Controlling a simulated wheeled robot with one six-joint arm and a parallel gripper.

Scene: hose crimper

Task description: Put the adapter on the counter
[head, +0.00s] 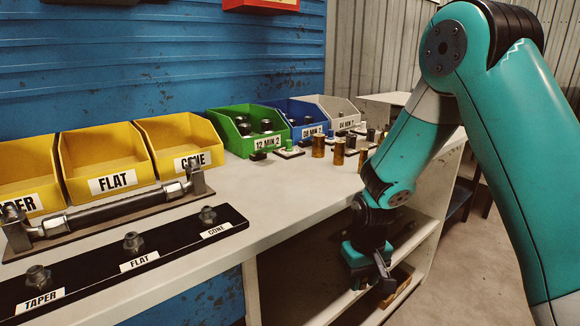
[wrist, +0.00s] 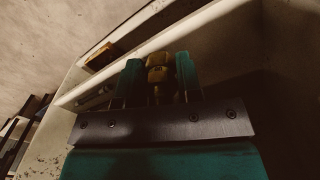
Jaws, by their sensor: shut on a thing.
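My gripper (head: 382,282) hangs below the counter top, in front of the open shelves, in the head view. In the wrist view my gripper (wrist: 160,72) has its two teal fingers shut on a small brass-coloured fitting, the adapter (wrist: 158,74). The adapter's lower part is hidden by the gripper, and it is hard to make out in the head view. The pale counter (head: 262,205) runs from the front left to the back right, above and to the left of my gripper.
Yellow bins (head: 105,165), a green bin (head: 240,135), a blue bin (head: 295,112) and a white bin (head: 335,108) line the counter's back. A hose on a stand (head: 110,212) and a black labelled strip (head: 125,262) lie at left. Brass cylinders (head: 319,146) stand farther right. A shelf (head: 335,305) is below.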

